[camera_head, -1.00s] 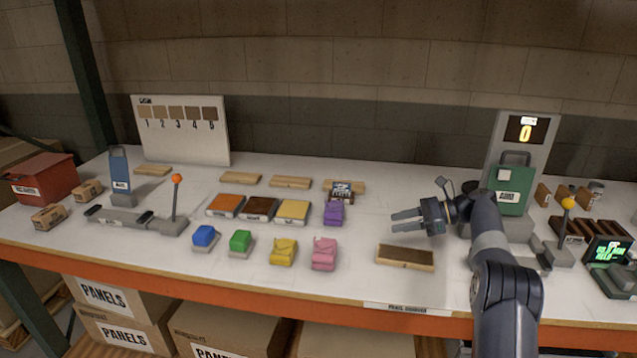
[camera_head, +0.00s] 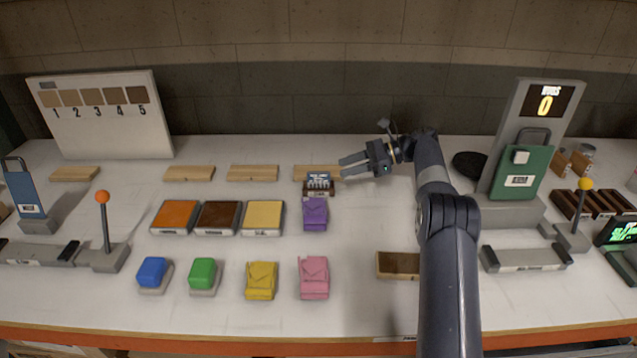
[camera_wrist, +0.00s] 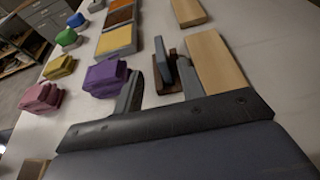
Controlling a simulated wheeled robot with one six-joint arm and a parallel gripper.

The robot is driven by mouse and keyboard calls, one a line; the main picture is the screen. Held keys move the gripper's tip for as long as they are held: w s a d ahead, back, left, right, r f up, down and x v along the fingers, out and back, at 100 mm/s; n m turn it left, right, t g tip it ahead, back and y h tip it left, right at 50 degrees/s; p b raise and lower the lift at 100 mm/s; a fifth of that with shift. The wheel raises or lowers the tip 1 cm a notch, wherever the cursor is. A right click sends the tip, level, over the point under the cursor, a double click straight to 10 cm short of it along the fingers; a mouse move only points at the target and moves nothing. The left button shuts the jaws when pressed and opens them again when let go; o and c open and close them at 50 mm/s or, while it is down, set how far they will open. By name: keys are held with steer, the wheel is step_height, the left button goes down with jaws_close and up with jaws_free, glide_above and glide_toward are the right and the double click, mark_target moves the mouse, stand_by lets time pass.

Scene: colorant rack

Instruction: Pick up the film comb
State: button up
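The film comb (camera_head: 318,180) looks like a small blue-and-white labelled piece with dark teeth. It stands upright in a brown holder (camera_head: 318,192), behind the purple folded cloth (camera_head: 315,213). In the wrist view the comb (camera_wrist: 162,60) is a thin grey-blue upright slab, its brown holder (camera_wrist: 175,80) under and beside it. My gripper (camera_head: 343,166) is open and empty, just right of the comb, with its fingers pointing left. In the wrist view my gripper's fingertips (camera_wrist: 161,77) are spread, with the comb ahead between them. I cannot tell whether a finger touches the holder.
A wooden block (camera_head: 300,171) lies close behind the comb, and it is also at the right in the wrist view (camera_wrist: 217,62). Orange, brown and yellow pads (camera_head: 262,218) are at the left. A pink cloth (camera_head: 314,278) and an open brown tray (camera_head: 397,264) lie nearer the front edge.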

mark_target(324, 172)
steer(key=x, duration=0.4)
steer(key=shift+w+a, duration=0.15)
steer(key=shift+a, duration=0.2)
steer(key=shift+p+x, duration=0.35)
steer(key=shift+x, duration=2.75)
steer(key=shift+d, duration=0.1)
steer(key=shift+c, duration=0.2)
jaws_close()
